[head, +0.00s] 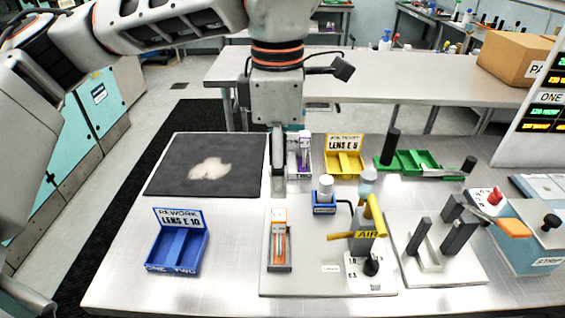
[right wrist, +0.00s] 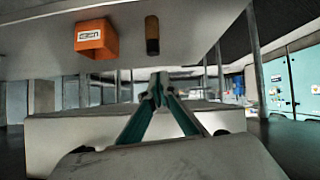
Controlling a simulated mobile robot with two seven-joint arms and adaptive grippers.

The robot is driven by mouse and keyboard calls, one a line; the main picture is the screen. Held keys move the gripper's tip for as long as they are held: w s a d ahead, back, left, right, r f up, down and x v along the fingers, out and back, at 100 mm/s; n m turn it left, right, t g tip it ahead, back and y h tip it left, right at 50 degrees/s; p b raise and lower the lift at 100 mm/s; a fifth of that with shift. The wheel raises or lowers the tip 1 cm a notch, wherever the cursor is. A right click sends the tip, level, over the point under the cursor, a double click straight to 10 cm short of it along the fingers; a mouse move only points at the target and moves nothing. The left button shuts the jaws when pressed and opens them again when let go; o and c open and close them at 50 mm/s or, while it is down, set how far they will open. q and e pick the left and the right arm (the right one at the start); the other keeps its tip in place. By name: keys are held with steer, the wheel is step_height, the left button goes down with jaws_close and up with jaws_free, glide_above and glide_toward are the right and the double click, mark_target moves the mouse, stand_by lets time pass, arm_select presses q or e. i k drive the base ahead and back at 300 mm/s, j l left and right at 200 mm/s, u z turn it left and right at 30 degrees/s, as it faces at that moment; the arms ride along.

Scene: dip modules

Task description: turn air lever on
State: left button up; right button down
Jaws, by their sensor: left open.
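The air station has a yellow lever (head: 375,216) with a yellow AIR label (head: 366,235) below it, on a grey base plate right of the middle in the head view. The lever stands steeply, tilted a little. My left gripper (head: 278,172) points down, left of and behind the lever and apart from it. It is seen edge-on, is open and holds nothing that I can see. My right gripper (right wrist: 158,90) shows only in the right wrist view, its fingertips together with nothing visible between them, away from the air station.
A blue REWORK tray (head: 178,252), an orange-and-white module (head: 279,238), a blue holder (head: 324,204), a yellow tray (head: 343,164) and a green fixture (head: 418,162) surround the air station. A grey fixture (head: 432,250) stands close on its right. A dark mat (head: 190,182) lies back left.

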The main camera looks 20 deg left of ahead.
mark_target(372, 210)
steer(key=k, duration=1)
